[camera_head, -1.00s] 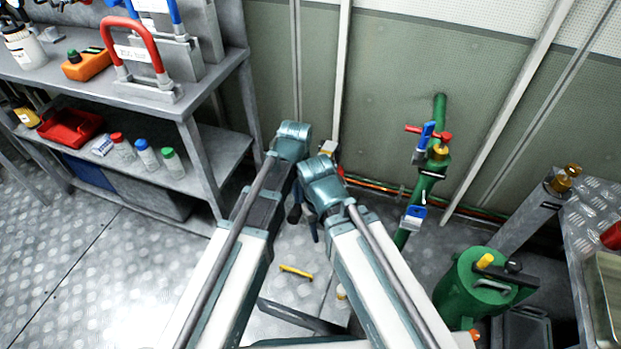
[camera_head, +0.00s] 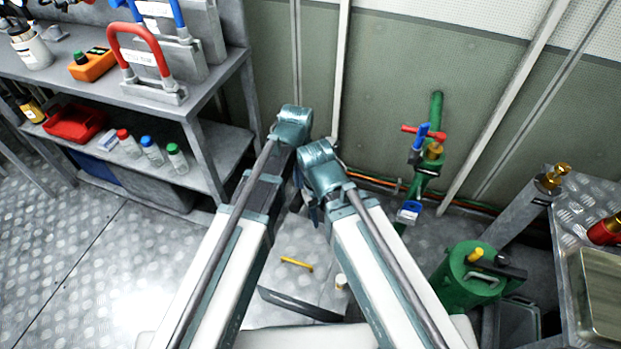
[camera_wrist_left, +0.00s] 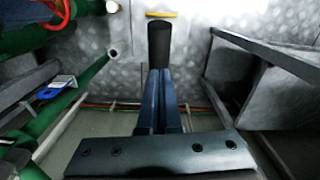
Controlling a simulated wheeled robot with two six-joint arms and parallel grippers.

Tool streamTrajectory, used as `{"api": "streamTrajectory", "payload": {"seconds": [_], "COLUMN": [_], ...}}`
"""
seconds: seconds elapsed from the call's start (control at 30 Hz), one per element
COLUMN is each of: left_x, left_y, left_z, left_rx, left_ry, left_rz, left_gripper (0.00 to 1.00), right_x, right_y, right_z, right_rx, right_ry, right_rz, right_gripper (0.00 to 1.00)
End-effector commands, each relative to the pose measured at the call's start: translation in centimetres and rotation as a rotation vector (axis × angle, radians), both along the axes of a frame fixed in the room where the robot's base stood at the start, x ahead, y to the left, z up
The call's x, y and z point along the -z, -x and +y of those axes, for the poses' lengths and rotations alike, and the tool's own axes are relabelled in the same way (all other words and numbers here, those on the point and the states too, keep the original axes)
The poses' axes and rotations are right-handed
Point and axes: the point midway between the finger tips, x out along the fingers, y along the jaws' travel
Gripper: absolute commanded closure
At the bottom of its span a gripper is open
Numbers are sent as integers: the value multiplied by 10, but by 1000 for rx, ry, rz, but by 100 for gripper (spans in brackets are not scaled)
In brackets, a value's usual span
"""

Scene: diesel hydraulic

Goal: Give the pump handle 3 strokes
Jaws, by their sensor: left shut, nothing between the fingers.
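In the left wrist view my left gripper (camera_wrist_left: 159,80) has its blue fingers pressed together. A black cylindrical grip (camera_wrist_left: 159,42), which looks like the end of a handle, overlaps the fingertips. I cannot tell whether they touch. In the head view both of my arms reach forward, and their forearms and joints hide most of the left gripper and what is under it. My right gripper cannot be made out. On the floor ahead is a grey plate or box with a yellow bar (camera_head: 296,264); the yellow bar also shows in the left wrist view (camera_wrist_left: 162,15).
A green pipe with red and blue valve handles (camera_head: 423,150) stands by the wall on the right. A green canister (camera_head: 462,290) stands on the floor at the right. A metal shelf (camera_head: 205,160) with bottles is at the left, and a metal table (camera_head: 580,205) at the right edge.

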Motion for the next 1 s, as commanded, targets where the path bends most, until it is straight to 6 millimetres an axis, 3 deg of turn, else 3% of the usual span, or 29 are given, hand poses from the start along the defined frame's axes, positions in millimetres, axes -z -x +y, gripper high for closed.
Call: {"api": "streamTrajectory", "payload": {"seconds": [0.47,1.0], "left_x": [-2,-50], "left_y": [0,0], "left_z": [0,0], "left_rx": [0,0], "left_ry": [0,0], "left_rz": [0,0], "left_gripper": [100,100], "right_x": [-2,-50], "right_y": [0,0], "right_z": [0,0], "right_rx": [0,0], "right_ry": [0,0], "right_rz": [0,0], "right_gripper": [50,50]}}
